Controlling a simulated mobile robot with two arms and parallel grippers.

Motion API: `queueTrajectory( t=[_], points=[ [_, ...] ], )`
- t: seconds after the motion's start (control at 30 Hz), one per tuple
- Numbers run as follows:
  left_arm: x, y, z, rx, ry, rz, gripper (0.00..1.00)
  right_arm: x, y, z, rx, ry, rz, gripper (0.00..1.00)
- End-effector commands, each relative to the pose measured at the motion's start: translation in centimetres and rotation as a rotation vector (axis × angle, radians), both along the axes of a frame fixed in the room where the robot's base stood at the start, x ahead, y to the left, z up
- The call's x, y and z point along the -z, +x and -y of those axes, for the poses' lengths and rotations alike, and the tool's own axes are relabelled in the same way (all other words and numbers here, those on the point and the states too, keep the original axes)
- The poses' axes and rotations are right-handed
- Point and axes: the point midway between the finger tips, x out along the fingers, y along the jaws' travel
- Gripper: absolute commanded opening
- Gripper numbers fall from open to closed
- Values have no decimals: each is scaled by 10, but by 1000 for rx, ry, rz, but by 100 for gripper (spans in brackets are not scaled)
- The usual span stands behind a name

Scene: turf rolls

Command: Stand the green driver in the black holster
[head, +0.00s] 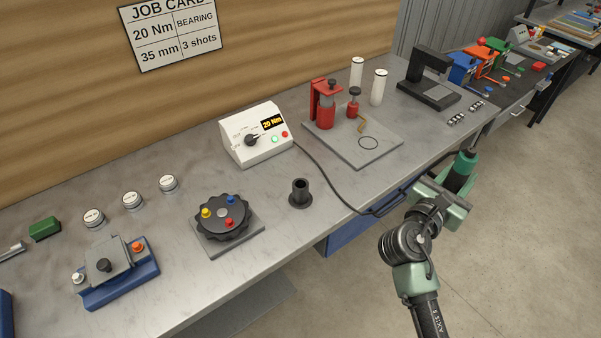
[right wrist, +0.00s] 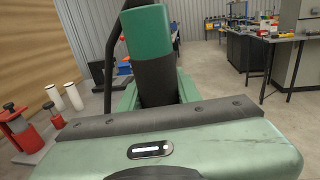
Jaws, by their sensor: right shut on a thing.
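The green driver (head: 465,168) is in my right gripper (head: 452,187), past the front edge of the bench. Its green body and dark cap stick up above the jaws, leaning a little in the head view. The right wrist view shows the green body (right wrist: 147,32) with a dark section below it between the jaws. The driver's lower end is hidden. The black holster (head: 300,194) is a short, open-topped cup on a flange, standing upright and empty on the bench, well left of the driver. My left gripper is out of view.
A dark cable runs from the white controller box (head: 257,135) across the bench towards my right gripper. A round black fixture with coloured knobs (head: 223,217) stands left of the holster. A red press on a grey plate (head: 370,146) stands behind right. Bench around the holster is clear.

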Motion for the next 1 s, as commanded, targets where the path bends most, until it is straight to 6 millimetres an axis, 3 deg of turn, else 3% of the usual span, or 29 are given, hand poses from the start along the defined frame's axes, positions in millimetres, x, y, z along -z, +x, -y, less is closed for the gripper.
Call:
queueTrajectory(
  t=[0.2, 0.37, 0.47, 0.7, 0.83, 1.0],
  points=[
    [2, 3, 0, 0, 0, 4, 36, 2, -1, -1, -6, -2, 2, 0],
    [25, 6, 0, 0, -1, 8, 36, 32, -17, -11, -80, -3, -3, 0],
    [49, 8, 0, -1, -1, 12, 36, 62, -37, -28, -181, -1, -5, 0],
    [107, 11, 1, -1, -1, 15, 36, 125, -101, -88, -495, 0, -6, 0],
    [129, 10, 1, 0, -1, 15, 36, 145, -132, -118, -637, 2, -5, 0],
    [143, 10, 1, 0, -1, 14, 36, 154, -157, -143, -752, 1, 0, 0]
  ],
)
